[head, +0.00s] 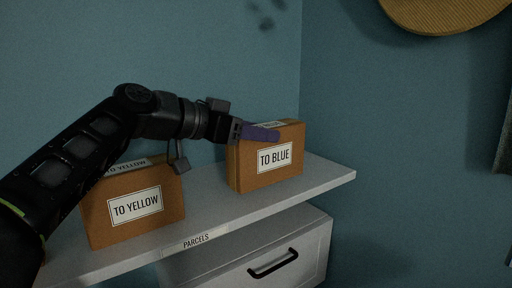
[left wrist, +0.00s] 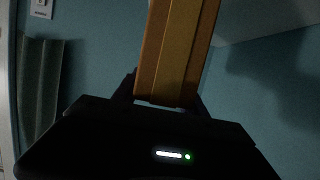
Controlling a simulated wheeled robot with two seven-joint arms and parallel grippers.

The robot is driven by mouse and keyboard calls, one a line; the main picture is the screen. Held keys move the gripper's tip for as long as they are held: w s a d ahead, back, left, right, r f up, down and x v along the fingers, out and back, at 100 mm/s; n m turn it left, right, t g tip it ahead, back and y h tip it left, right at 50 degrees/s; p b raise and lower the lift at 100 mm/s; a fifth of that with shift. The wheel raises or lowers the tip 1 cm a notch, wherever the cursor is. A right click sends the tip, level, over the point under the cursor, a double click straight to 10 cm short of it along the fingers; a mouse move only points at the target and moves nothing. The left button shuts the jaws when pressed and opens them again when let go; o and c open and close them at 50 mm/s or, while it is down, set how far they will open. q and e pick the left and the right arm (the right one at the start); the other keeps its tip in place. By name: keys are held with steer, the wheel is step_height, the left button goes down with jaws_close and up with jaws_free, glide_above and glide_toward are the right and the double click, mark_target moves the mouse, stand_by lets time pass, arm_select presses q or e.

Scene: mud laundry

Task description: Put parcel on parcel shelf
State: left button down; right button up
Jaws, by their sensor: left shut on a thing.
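The parcel labelled "TO BLUE" (head: 270,165) is a brown box at the right part of the white shelf marked "PARCELS" (head: 225,212). It stands upright and appears to rest on the shelf. My left gripper (head: 262,132) reaches over from the left and is shut on the top of this parcel. In the left wrist view the brown parcel (left wrist: 176,50) sits between the fingers. Another brown box, labelled "TO YELLOW" (head: 135,210), stands on the shelf further left, under my left arm. My right gripper is not in view.
A white drawer with a black handle (head: 272,264) is below the shelf. Bare shelf shows between the boxes and at the right end (head: 330,172). A blue wall stands behind. A round woven thing (head: 445,12) is at the upper right.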

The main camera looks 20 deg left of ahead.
mark_target(257, 147)
arm_select(q)
steer(key=shift+f, duration=1.55)
steer(key=shift+f, duration=0.1)
steer(key=c, duration=0.6)
jaws_free()
